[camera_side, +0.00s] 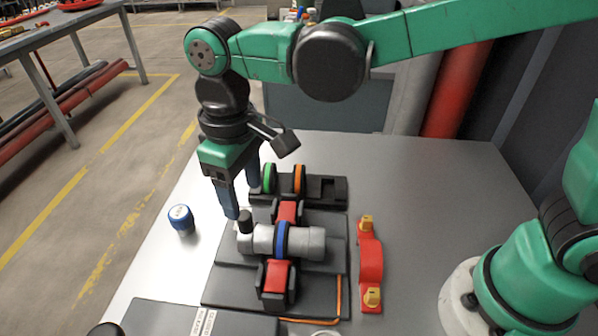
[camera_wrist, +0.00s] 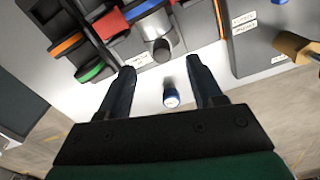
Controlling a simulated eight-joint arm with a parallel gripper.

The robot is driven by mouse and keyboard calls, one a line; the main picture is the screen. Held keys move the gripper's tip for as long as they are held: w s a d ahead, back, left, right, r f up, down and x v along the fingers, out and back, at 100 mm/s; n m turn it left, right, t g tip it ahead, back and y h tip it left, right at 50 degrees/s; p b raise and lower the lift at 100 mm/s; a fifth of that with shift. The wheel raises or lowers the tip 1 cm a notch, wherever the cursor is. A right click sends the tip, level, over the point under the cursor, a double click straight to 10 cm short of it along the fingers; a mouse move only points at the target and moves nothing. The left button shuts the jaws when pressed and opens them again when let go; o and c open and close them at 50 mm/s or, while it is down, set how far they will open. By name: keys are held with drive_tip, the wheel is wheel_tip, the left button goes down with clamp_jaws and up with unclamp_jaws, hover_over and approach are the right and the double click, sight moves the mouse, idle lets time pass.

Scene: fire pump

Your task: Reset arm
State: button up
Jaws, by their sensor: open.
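My gripper (camera_side: 243,200) points down above the far left part of the dark fixture plate (camera_side: 233,284). In the wrist view my gripper (camera_wrist: 163,78) has its two dark fingers spread apart with nothing held between them. A grey cylindrical pump body (camera_side: 262,240) with a blue ring (camera_side: 281,240) lies on the plate between black and red clamps (camera_side: 277,277). A blue cap with a white top (camera_side: 181,218) stands on the table left of the plate. It also shows in the wrist view (camera_wrist: 170,97), beyond the fingertips.
A black holder (camera_side: 328,190) carries a green ring (camera_side: 269,178) and an orange ring (camera_side: 299,180) behind the pump. A red bracket with yellow knobs (camera_side: 369,262) lies right of the plate. The table (camera_side: 420,190) is clear at the right rear.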

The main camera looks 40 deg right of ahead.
drive_tip(key=s+d+m+t, duration=0.2)
drive_tip(key=d+m+t, duration=0.1)
drive_tip(key=d, duration=0.6)
drive_tip(key=s+d+r+m+t, duration=0.1)
drive_tip(key=d+m+t, duration=0.2)
drive_tip(key=d, duration=0.6)
drive_tip(key=shift+s+d+t, duration=0.35)
drive_tip(key=shift+t, duration=0.25)
